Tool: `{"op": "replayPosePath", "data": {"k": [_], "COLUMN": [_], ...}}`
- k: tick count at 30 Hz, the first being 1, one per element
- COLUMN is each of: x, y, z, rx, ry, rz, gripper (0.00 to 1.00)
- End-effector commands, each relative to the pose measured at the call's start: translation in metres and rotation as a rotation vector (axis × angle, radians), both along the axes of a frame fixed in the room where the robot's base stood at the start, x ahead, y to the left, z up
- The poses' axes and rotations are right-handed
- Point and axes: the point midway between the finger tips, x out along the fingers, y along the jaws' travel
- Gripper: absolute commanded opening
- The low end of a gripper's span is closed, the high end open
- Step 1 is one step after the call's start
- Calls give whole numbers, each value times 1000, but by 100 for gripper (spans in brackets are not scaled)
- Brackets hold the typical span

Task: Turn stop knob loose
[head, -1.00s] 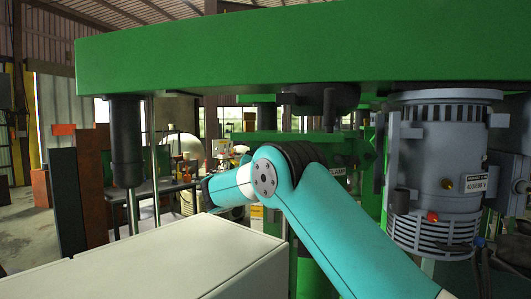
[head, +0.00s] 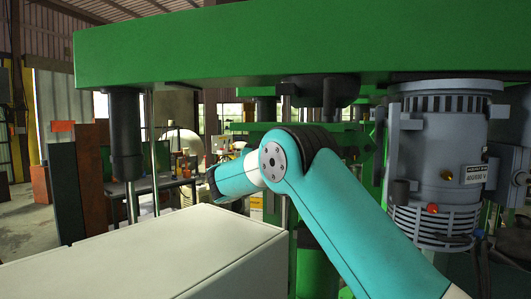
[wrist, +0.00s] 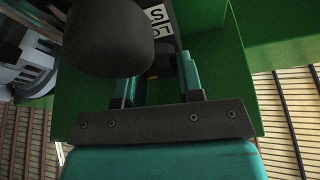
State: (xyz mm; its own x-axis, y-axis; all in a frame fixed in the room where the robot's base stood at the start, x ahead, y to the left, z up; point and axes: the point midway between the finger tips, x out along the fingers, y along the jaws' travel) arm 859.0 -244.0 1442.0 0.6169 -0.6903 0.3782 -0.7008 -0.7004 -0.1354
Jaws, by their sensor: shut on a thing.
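In the wrist view, a dark rounded knob (wrist: 108,42) fills the upper left, close to the camera. I take it for the stop knob. A black-and-white label (wrist: 160,28) with partly hidden letters sits just right of it. My gripper (wrist: 158,75) reaches up from its dark crossbar with two teal fingers. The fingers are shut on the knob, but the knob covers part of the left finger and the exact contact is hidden. In the head view my teal arm reaches left, and my gripper and the knob are out of sight.
A green housing (wrist: 218,60) stands close behind and right of my fingers. A long green beam (head: 290,42) spans overhead. A grey motor (head: 440,150) hangs at the right, near my arm. A pale cabinet (head: 160,262) fills the lower left, below my arm.

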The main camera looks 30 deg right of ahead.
Motion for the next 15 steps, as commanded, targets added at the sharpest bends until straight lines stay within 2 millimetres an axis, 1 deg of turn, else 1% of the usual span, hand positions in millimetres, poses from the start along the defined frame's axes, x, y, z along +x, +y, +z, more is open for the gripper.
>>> {"op": "replayPosePath", "data": {"k": [2,15], "x": [-1,-3], "y": [-1,-2], "z": [-2,4], "rx": [-46,-332], "ry": [42,326], "rz": [0,1], "gripper": [11,11]}}
